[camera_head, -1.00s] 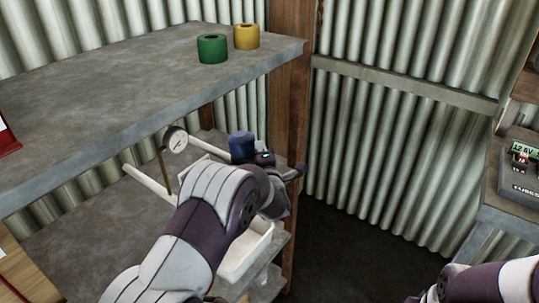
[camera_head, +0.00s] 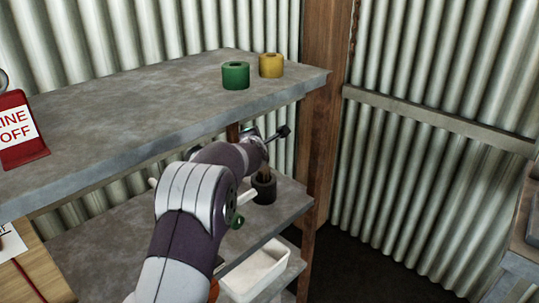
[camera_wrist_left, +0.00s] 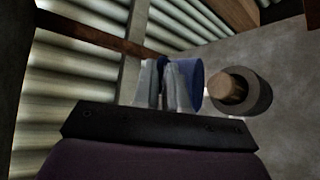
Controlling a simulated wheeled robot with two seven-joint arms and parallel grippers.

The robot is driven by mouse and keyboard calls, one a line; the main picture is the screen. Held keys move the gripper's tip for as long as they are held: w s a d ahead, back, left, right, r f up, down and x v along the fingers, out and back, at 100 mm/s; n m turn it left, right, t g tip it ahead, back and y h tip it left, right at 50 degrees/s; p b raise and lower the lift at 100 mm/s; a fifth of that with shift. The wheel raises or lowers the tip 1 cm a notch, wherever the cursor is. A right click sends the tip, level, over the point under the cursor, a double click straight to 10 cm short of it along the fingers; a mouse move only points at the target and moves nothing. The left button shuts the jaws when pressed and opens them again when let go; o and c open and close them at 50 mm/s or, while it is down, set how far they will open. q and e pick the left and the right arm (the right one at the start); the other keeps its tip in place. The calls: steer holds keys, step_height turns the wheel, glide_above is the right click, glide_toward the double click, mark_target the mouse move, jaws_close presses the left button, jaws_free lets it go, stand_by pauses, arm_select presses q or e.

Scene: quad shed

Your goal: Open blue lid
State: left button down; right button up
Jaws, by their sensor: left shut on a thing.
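My left gripper (camera_wrist_left: 165,85) is shut on a blue lid (camera_wrist_left: 190,84), seen behind and beside the fingers in the left wrist view. A dark round container (camera_wrist_left: 262,94) with a tan round piece in its middle is right of the lid, with no blue lid on it. In the head view the container (camera_head: 264,190) stands on the lower shelf, below my left wrist. There the left fingers and the lid are hidden by my arm. My right gripper is out of view.
The upper shelf (camera_head: 120,125) holds a green roll (camera_head: 236,75), a yellow roll (camera_head: 271,65) and a red sign (camera_head: 20,130). A wooden post (camera_head: 322,120) stands right of the container. A white tray (camera_head: 255,270) sits on a shelf below.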

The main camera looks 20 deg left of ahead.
arm_select(q)
steer(key=shift+w+a+r+b, duration=0.1)
steer(key=shift+w+a, duration=0.2)
steer(key=shift+a, duration=0.45)
steer(key=shift+w+a+r+b, duration=0.1)
steer(key=shift+w+a, duration=0.15)
steer(key=shift+a, duration=0.55)
steer(key=shift+w+a+r+b, duration=0.1)
steer(key=shift+w+a, duration=0.2)
steer(key=shift+a, duration=0.45)
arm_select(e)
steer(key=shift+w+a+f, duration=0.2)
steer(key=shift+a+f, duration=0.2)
arm_select(q)
steer(key=shift+r, duration=0.1)
steer(key=c, duration=1.2)
jaws_free()
steer(key=shift+a, duration=0.1)
steer(key=shift+s, duration=0.25)
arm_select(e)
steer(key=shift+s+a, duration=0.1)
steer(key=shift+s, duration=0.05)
arm_select(q)
steer(key=shift+s+d, duration=0.2)
steer(key=shift+d, duration=0.05)
steer(key=b+v, duration=0.1)
steer(key=v, duration=1.1)
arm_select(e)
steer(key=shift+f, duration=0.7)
